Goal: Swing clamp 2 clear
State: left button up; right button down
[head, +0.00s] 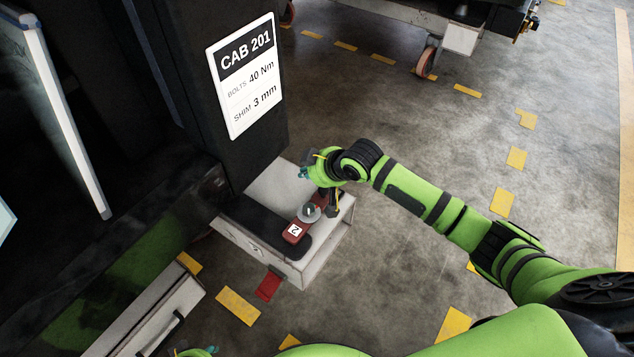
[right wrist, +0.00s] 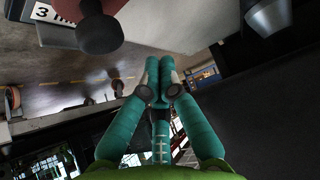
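Clamp 2 (head: 294,232) is a dark red bar with a white "2" label. It lies across a black pad on a pale block, with a round grey fastener (head: 310,212) at its middle. My right gripper (head: 305,172) is above the block, behind the clamp's far end; whether it touches the clamp cannot be told. In the right wrist view its teal fingers (right wrist: 160,75) meet at the tips with nothing seen between them. A reddish part with a dark round knob (right wrist: 100,32) is close at the top there. Small teal and green tips (head: 208,350), probably my left gripper, show at the bottom edge.
The dark cab wall with a "CAB 201" sign (head: 247,75) rises left of the block (head: 330,235). A red marker (head: 268,286) is below the block. A trolley (head: 462,38) on casters stands at the back. Floor to the right is open, with yellow dashes.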

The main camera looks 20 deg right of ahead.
aim_at(317, 193)
jog(key=shift+s+d+f, duration=0.1)
jog(key=shift+s+d, duration=0.35)
jog(key=shift+s, duration=0.25)
jog(key=shift+s+d+f, duration=0.1)
jog(key=shift+s+d, duration=0.3)
jog(key=shift+s, duration=0.3)
jog(key=shift+r, duration=0.1)
